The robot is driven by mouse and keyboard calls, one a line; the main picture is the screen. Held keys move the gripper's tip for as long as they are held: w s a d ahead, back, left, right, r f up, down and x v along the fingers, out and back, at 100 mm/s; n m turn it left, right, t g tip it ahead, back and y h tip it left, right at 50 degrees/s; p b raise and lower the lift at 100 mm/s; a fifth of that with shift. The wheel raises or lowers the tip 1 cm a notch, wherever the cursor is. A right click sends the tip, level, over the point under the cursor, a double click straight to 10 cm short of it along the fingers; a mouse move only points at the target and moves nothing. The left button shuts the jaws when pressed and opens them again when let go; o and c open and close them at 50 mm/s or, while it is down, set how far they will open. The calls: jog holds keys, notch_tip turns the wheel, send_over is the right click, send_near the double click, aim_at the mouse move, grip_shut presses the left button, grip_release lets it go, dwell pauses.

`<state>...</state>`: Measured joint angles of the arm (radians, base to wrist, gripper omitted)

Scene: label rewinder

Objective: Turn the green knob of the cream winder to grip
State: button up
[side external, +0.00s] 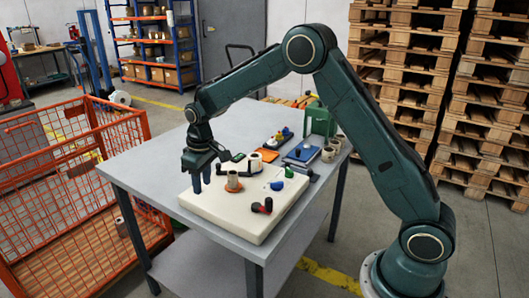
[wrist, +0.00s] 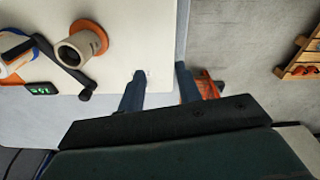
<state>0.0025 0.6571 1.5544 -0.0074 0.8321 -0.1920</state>
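The cream winder (side external: 243,221) is a flat cream block on the grey table, and part of it shows in the wrist view (wrist: 125,25). Its small green knob (side external: 289,172) is near the right far edge in the side view, beside a blue part (side external: 277,186). The green knob is not visible in the wrist view. My gripper (side external: 201,180) is open and empty at the winder's far left corner, well apart from the green knob. In the wrist view its two fingers (wrist: 160,86) are spread near the winder's edge.
A tan core on an orange disc (wrist: 85,42) stands on the winder beside a black arm (wrist: 62,65). A red-and-black knob (side external: 262,206) is near the front. A green-lit display (wrist: 42,89) and blue device (side external: 302,152) lie beyond. An orange mesh cage (side external: 70,190) stands left.

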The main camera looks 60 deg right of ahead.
jog(key=s+d+r+m, duration=0.2)
jog(key=s+d+r, duration=0.1)
jog(key=d, duration=0.4)
jog(key=s+d+r+m, duration=0.2)
jog(key=d+m, duration=0.1)
jog(key=d, duration=0.5)
notch_tip(320, 180, up, 5)
jog(key=m+g, duration=0.1)
jog(key=m, duration=0.3)
send_over(289, 169)
jog(key=shift+s+a+f, duration=0.1)
jog(key=shift+s+f, duration=0.05)
jog(key=shift+f, duration=0.1)
notch_tip(289, 169, down, 14)
jog(key=shift+r, duration=0.2)
grip_shut()
